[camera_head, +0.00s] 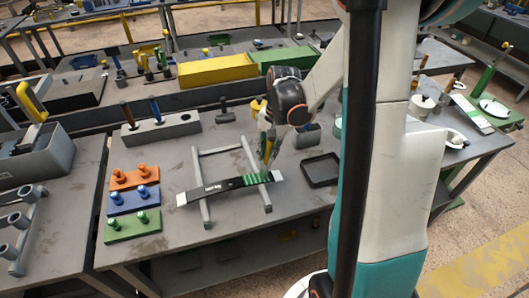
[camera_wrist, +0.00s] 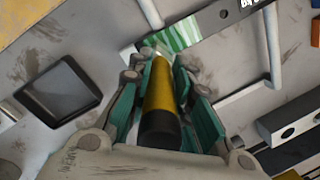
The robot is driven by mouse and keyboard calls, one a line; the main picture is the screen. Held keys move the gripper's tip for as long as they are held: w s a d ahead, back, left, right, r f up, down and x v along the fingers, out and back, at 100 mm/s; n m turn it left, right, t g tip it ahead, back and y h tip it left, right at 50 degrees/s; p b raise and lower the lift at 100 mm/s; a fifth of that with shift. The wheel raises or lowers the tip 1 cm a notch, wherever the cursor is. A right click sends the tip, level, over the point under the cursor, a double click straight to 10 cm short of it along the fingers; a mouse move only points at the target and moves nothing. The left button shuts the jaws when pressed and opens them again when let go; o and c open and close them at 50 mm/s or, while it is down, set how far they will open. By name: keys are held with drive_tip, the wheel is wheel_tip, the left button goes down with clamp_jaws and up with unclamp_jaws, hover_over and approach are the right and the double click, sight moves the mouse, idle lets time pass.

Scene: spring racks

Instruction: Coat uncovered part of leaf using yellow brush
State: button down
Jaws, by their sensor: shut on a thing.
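The leaf (camera_head: 225,187) is a long dark strip with white lettering and pale ends. It lies across a grey stand (camera_head: 205,212) on the table. Streaky green coating covers a part near its right end in the head view, and this green part also shows in the wrist view (camera_wrist: 186,36). My gripper (camera_head: 268,143) is above that end, shut on the yellow brush (camera_wrist: 160,92), which has a black butt end. The brush points down at the green part. Its tip is small and partly hidden, so I cannot tell whether it touches the leaf.
A black tray (camera_head: 320,171) lies right of the stand. Orange (camera_head: 134,179), blue (camera_head: 133,201) and green (camera_head: 132,226) blocks with pegs stand at the left. A grey holder (camera_head: 160,130) with upright handles is behind. My arm hides the right side.

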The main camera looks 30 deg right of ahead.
drive_tip(key=shift+s+d, duration=0.15)
drive_tip(key=shift+d, duration=0.3)
drive_tip(key=shift+w+a+r, duration=0.1)
drive_tip(key=shift+w+a, duration=0.1)
drive_tip(key=shift+a, duration=0.4)
drive_tip(key=shift+w+a, duration=0.15)
drive_tip(key=shift+a, duration=0.45)
drive_tip(key=shift+s+d+f+b, duration=0.15)
drive_tip(key=shift+s+d+b, duration=0.05)
drive_tip(key=shift+d, duration=0.4)
drive_tip(key=shift+s+d+f+b, duration=0.1)
drive_tip(key=shift+s+d+b, duration=0.05)
drive_tip(key=shift+d, duration=0.45)
drive_tip(key=shift+w+a+r, duration=0.1)
drive_tip(key=shift+w+a, duration=0.05)
drive_tip(key=shift+a, duration=0.45)
drive_tip(key=shift+w+a+r, duration=0.1)
drive_tip(key=shift+w+a, duration=0.05)
drive_tip(key=shift+a, duration=0.4)
drive_tip(key=shift+s+d+f, duration=0.1)
drive_tip(key=shift+s+d, duration=0.05)
drive_tip(key=shift+d, duration=0.45)
drive_tip(key=shift+s+d+f, duration=0.1)
drive_tip(key=shift+d, duration=0.45)
drive_tip(key=shift+r, duration=0.15)
